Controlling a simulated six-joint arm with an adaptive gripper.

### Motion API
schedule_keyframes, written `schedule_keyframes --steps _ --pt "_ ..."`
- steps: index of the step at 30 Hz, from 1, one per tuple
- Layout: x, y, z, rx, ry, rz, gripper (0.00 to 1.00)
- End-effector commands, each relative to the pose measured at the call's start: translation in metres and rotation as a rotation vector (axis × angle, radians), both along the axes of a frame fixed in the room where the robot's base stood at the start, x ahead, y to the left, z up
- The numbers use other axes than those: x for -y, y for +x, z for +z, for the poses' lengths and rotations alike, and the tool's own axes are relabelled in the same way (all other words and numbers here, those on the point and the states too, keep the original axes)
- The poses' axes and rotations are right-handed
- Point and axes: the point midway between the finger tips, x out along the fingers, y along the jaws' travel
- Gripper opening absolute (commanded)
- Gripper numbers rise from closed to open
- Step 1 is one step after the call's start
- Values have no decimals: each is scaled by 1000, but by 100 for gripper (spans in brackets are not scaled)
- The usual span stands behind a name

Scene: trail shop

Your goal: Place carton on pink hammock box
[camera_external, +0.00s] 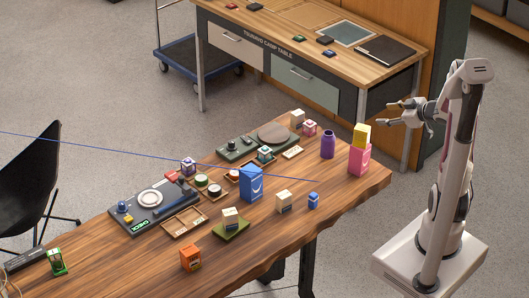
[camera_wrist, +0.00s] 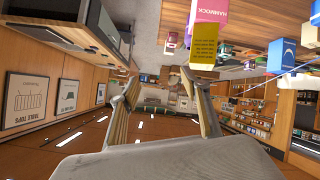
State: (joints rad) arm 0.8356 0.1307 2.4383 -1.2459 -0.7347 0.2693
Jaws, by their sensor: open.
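A yellow carton (camera_external: 361,135) stands on top of the pink hammock box (camera_external: 359,161) at the right end of the wooden table. The wrist view shows the yellow carton (camera_wrist: 203,46) against the pink box (camera_wrist: 211,10), whose lettering reads HAMMOCK; this view appears upside down. My gripper (camera_external: 391,113) is open and empty, to the right of the yellow carton and a little above it, apart from both boxes. Its two spread fingers (camera_wrist: 160,82) have nothing between them in the wrist view.
A purple bottle (camera_external: 328,144) stands left of the pink box. A blue box (camera_external: 251,183), a small blue jar (camera_external: 313,201) and cream-topped cartons (camera_external: 284,202) stand farther left on the table (camera_external: 345,200). A second table (camera_external: 290,30) is behind. The air around my gripper looks clear.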

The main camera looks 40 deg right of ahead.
Motion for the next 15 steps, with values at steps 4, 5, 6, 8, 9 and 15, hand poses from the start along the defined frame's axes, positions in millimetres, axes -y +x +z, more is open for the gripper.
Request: schedule_keyframes --steps 4,5,6,8,9,15 --pt "1 5 23 -19 -77 -85 47" --pt "1 4 28 -24 -88 -103 47" --pt "1 4 33 -29 -101 -127 47" --pt "0 2 42 -39 -118 -163 47" --pt "-2 0 47 -45 -127 -187 47" --pt "-15 -16 69 -83 -139 -291 47"
